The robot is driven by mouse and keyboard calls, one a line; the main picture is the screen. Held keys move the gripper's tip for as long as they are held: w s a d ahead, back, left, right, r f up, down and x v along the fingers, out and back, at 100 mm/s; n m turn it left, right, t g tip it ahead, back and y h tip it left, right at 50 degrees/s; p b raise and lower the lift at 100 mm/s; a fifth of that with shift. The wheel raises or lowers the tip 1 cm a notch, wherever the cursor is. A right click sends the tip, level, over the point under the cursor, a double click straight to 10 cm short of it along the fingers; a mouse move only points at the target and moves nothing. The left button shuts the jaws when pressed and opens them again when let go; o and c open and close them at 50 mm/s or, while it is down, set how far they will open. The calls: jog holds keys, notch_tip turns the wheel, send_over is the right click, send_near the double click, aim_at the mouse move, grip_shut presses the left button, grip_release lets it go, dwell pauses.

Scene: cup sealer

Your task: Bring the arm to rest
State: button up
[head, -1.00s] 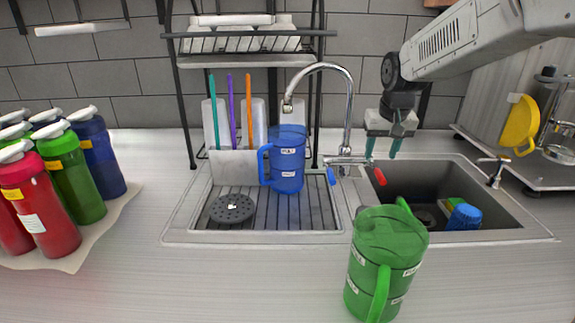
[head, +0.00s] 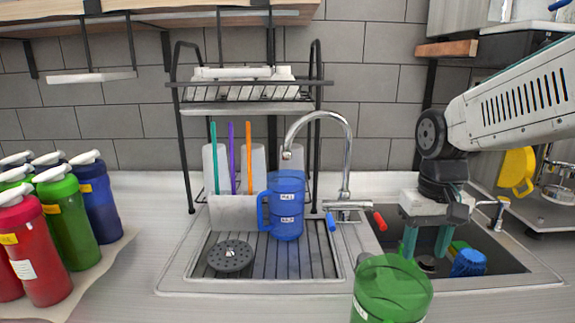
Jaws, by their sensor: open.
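My gripper (head: 426,242) hangs from the arm at the right, with its two teal fingers apart and pointing down. In the picture it lies over the left part of the sink basin (head: 497,259). The upper arm comes in from the right edge.
A green pitcher (head: 392,290) stands at the front, cut off below. A blue pitcher (head: 286,205) stands on the drainboard (head: 250,262), left of the faucet (head: 347,165). Several bottles (head: 70,205) stand at left. A dish rack (head: 250,98) stands behind. A blue brush (head: 469,263) lies in the sink.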

jog(key=s+d+t, duration=0.1)
jog(key=s, duration=1.7)
jog(key=shift+d+r+t, duration=0.25)
jog(key=shift+r+t, duration=0.05)
jog(key=shift+r, duration=0.1)
